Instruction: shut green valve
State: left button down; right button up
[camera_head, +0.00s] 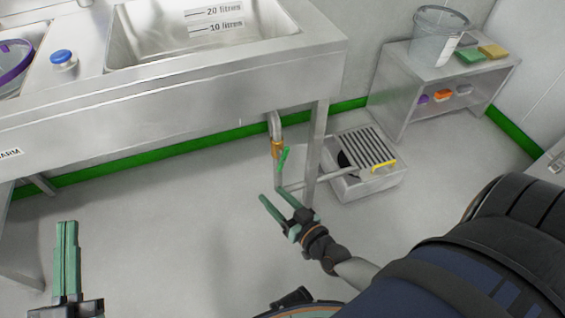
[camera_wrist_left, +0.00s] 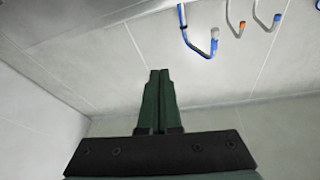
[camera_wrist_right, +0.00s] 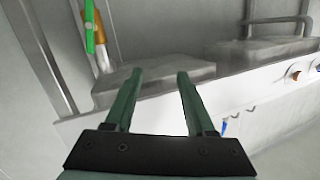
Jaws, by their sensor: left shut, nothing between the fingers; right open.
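The green valve handle (camera_head: 284,159) sits on a brass fitting (camera_head: 277,149) on the drain pipe under the steel sink. The handle looks roughly in line with the pipe, leaning slightly off it. In the right wrist view the handle (camera_wrist_right: 89,28) is at the upper left, beside the brass fitting (camera_wrist_right: 99,38). My right gripper (camera_head: 270,193) is open and empty, just below the handle in the head view and apart from it. In its own view the fingers (camera_wrist_right: 160,72) point past the handle's right side. My left gripper (camera_head: 67,223) is shut and empty at the lower left, far from the valve.
The steel sink (camera_head: 200,85) overhangs the pipe, with a leg (camera_head: 316,150) just right of it. A slatted floor drain (camera_head: 365,150) with a yellow handle lies right of the leg. A steel shelf (camera_head: 400,95) stands behind. Floor left of the pipe is clear.

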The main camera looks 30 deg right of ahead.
aim_at(284, 161)
jog(key=w+d+f+m+t+h+b, duration=0.1)
jog(key=w+d+f+m+h+b, duration=0.3)
jog(key=d+f+b, duration=0.45)
pick_arm(q)
jog(key=s+d+r+m+t+h, duration=0.25)
jog(key=s+m+h, duration=0.25)
jog(key=s+h, duration=0.25)
jog(key=shift+g, duration=0.45)
jog(key=f+b, duration=0.2)
jog(key=w+f+b, duration=0.1)
jog(key=f, duration=0.1)
jog(key=shift+w+a+b, duration=0.1)
jog(key=shift+b, duration=0.25)
pick_arm(e)
jog(key=shift+h, duration=0.7)
jog(key=x, duration=0.7)
jog(key=d+x, duration=0.1)
jog(key=x, duration=0.3)
jog(key=shift+f, duration=0.1)
jog(key=shift+c, duration=0.2)
grip_shut()
